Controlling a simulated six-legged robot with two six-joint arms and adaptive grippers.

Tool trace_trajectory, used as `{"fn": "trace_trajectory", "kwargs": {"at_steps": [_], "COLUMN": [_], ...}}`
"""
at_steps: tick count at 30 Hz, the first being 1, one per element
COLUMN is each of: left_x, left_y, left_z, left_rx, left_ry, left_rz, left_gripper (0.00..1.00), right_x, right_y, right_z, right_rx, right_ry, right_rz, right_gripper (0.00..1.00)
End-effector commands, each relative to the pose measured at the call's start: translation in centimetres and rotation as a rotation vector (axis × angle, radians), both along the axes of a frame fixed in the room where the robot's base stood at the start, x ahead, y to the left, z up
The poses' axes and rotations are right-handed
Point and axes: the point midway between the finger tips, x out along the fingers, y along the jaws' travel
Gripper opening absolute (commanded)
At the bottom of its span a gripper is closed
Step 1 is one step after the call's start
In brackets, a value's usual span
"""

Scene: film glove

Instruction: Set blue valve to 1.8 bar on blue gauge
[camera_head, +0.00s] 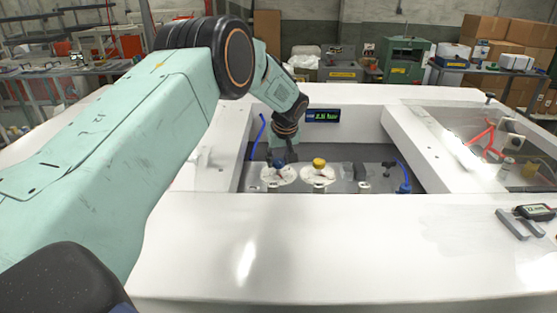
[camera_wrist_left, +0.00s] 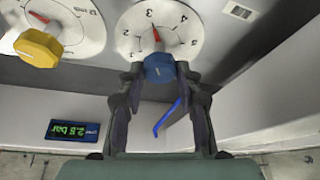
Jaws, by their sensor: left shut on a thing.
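The blue valve knob (camera_wrist_left: 159,68) sits at the centre of a white dial with numbers. A red pointer beside it points roughly toward the 3 in the left wrist view. My left gripper (camera_wrist_left: 159,73) is shut on the knob, one finger on each side. In the head view the blue knob (camera_head: 278,165) is partly hidden under my left gripper (camera_head: 285,152). The blue gauge display (camera_wrist_left: 74,130) is lit green and appears to read 2.5 bar. It also shows in the head view (camera_head: 323,115) on the back wall of the recess. My right gripper is not in view.
A yellow knob (camera_head: 319,163) on its own white dial stands right beside the blue one. A black fitting (camera_head: 388,168) and a blue hose (camera_head: 405,177) are further right. White walls frame the recess. A handheld meter (camera_head: 535,211) lies at the right.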

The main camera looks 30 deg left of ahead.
Motion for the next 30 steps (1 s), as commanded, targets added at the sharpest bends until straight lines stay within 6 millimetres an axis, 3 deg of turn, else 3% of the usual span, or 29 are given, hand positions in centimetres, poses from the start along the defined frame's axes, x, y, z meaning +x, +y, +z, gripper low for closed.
{"fn": "trace_trajectory", "kwargs": {"at_steps": [15,30], "left_x": [0.4,0.5], "left_y": [-0.2,-0.2], "left_z": [-0.1,0.1], "left_rx": [0.001,-0.001], "left_ry": [-0.005,-0.006], "left_rz": [0.437,0.633], "left_gripper": [0.03,0.03], "right_x": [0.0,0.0], "right_y": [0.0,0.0], "right_z": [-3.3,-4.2], "right_rx": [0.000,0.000], "right_ry": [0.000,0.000], "right_rz": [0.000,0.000], "right_gripper": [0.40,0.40]}}
